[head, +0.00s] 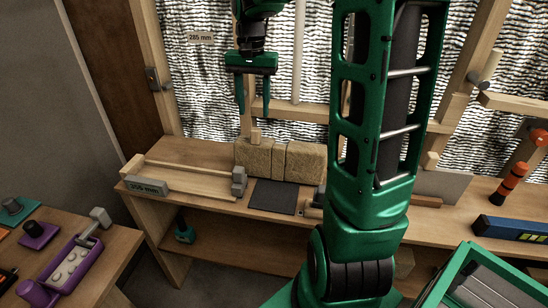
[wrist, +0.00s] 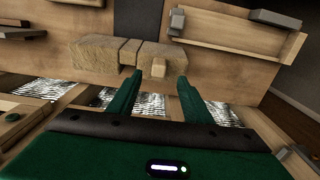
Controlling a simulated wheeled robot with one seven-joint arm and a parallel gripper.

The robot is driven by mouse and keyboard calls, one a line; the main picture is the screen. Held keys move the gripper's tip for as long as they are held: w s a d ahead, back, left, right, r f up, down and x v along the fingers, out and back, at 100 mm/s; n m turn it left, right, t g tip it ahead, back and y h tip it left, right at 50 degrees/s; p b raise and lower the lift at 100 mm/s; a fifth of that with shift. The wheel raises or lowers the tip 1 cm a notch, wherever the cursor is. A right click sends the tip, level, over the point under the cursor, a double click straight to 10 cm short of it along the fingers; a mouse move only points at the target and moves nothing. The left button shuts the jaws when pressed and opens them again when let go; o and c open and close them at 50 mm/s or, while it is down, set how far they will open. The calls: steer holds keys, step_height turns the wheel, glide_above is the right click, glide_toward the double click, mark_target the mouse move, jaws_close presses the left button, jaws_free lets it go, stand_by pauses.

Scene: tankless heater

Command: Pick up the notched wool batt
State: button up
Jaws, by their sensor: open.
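The wool batt (head: 305,163) is a tan, fibrous, blocky mass standing on the workbench against the back wall. Vertical seams or gaps divide it, and I cannot tell whether it is one piece or several. In the wrist view the batt (wrist: 97,58) lies beyond my fingertips, with a dark notch-like gap near its middle.
A dark mat (head: 273,196) lies in front of the batt. Wooden studs and a foil-like wall stand behind. A blue level (head: 512,229) lies at the right.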

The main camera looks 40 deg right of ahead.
mark_target(255, 129)
steer(key=f, duration=0.4)
steer(key=shift+d+f, duration=0.25)
steer(key=shift+f, duration=0.1)
steer(key=shift+w+f, duration=0.2)
steer(key=shift+f, duration=2.35)
jaws_close()
